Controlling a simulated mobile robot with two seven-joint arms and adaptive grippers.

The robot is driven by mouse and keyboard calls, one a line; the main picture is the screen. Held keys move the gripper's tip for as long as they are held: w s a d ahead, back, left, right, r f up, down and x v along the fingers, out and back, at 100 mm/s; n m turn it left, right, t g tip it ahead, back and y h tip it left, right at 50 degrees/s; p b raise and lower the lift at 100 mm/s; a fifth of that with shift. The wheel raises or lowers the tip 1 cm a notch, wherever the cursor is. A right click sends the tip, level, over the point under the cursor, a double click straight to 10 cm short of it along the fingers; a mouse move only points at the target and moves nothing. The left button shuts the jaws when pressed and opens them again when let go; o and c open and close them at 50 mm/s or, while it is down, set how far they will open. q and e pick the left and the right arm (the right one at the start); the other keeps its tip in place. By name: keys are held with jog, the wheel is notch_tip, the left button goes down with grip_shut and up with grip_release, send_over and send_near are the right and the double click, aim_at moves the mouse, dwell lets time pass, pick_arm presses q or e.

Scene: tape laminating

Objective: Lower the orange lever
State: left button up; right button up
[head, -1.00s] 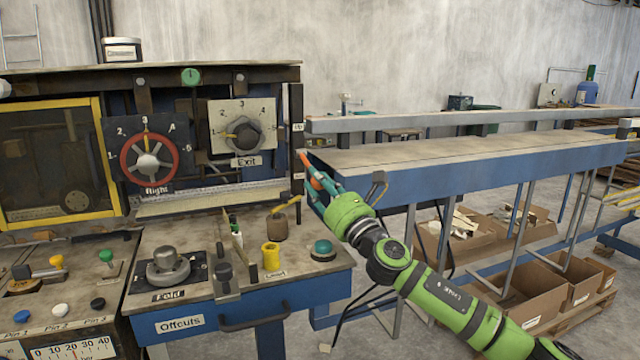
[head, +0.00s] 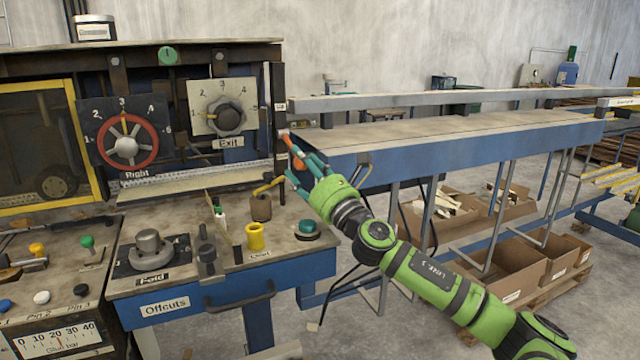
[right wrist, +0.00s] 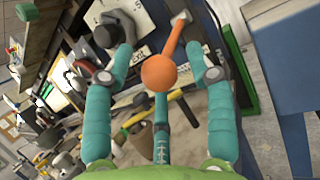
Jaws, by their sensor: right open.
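The orange lever (head: 297,153) sticks out at the right end of the machine, beside its dark post. In the right wrist view its round orange knob (right wrist: 158,72) is in the middle, and its arm runs up and right from the knob. My right gripper (head: 305,170) is at the lever, its teal fingers open. In the right wrist view the fingers of this gripper (right wrist: 157,62) are spread on both sides of the knob, with a third finger below. Whether any finger touches the knob, I cannot tell. My left gripper is not in view.
A long blue-framed conveyor table (head: 440,142) stands just right of the lever. Cardboard boxes (head: 515,272) lie under the conveyor.

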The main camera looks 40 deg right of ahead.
jog(key=v, duration=0.9)
jog(key=shift+s+f, duration=0.25)
jog(key=shift+s, duration=0.1)
jog(key=shift+v, duration=0.8)
